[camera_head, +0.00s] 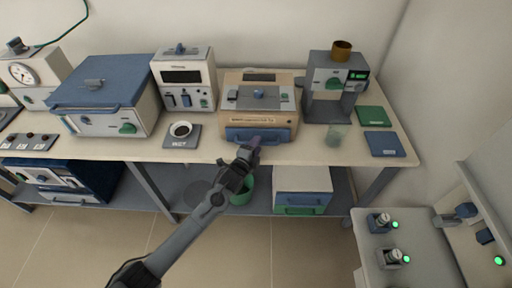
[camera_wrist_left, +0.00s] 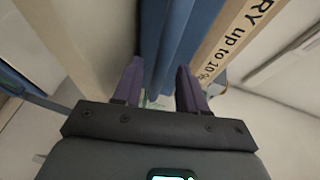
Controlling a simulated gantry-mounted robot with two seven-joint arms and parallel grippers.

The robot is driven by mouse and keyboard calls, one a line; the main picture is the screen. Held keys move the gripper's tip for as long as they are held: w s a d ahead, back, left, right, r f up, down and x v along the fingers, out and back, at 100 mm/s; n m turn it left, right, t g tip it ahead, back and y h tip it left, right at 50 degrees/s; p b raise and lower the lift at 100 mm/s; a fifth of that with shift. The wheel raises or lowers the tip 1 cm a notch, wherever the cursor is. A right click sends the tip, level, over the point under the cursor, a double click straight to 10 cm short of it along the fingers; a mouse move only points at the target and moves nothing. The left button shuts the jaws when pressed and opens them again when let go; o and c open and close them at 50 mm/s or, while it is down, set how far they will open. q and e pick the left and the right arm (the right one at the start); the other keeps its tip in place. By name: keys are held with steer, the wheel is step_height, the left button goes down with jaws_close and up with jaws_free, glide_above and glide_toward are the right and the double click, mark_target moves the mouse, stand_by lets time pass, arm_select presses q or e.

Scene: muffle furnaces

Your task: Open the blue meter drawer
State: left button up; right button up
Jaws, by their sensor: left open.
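The tan meter (camera_head: 260,104) stands on the workbench, with a wide blue drawer front and handle (camera_head: 270,133) low on its front face. The drawer looks shut. My left gripper (camera_head: 253,143) reaches up from below and is right at the drawer front, covering part of its lower edge. In the left wrist view the blue drawer handle (camera_wrist_left: 180,35) runs between the two purple fingers of the left gripper (camera_wrist_left: 160,86), which are open. I cannot tell whether either finger touches it. My right gripper is out of view.
A lower shelf holds a green bin (camera_head: 243,192).

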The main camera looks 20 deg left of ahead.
arm_select(q)
steer(key=shift+w, duration=0.3)
steer(key=shift+c, duration=0.2)
jaws_close()
